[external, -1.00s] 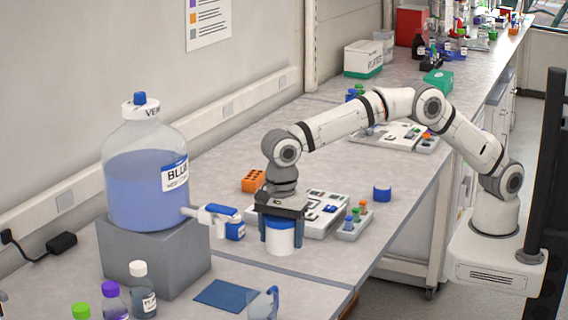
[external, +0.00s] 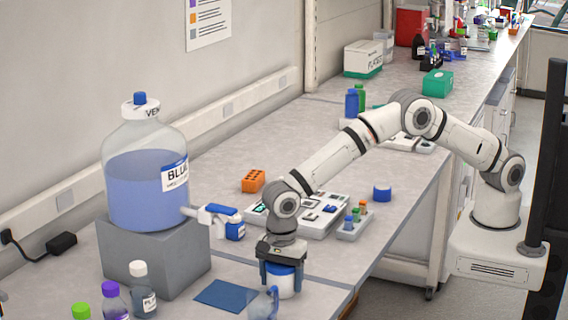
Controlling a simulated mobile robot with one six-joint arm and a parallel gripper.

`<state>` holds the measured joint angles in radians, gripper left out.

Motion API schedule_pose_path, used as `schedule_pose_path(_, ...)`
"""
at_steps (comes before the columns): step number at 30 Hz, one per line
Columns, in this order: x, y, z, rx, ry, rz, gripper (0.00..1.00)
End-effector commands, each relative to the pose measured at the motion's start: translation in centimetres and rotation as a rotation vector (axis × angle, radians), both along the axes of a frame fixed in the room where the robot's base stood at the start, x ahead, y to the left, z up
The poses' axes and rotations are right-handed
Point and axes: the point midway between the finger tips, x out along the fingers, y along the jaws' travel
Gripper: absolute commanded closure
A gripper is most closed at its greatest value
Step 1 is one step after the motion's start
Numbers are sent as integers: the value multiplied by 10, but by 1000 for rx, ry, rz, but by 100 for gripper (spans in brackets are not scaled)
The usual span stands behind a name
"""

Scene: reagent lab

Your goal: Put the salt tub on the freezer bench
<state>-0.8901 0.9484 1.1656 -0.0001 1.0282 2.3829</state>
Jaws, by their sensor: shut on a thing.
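The salt tub (external: 281,284), seen as a white round tub with a blue top, is between the fingers of my gripper (external: 281,277). My gripper points down and is shut on the tub from both sides, covering part of its sides and top. The tub looks upright, low over the near bench (external: 322,293); I cannot tell whether its base touches the surface. No label marks which bench is the freezer bench.
A clear jug (external: 263,306) stands close in front of the tub, with a blue mat (external: 225,296) to the left. A large carboy (external: 146,190) with a spigot stands on a grey block (external: 155,255). A small vial rack (external: 354,226) and a blue cap-like piece (external: 382,193) lie behind.

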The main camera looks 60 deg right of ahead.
Motion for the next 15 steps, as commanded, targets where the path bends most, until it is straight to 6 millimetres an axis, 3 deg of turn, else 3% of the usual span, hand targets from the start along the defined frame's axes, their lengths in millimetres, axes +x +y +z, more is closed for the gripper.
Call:
schedule_pose_path(8, 0, 1, -2, 2, -2, 0, 74)
schedule_pose_path(9, 0, 0, -2, 1, -1, 0, 31)
schedule_pose_path(15, 0, 0, -2, 1, -1, 0, 14)
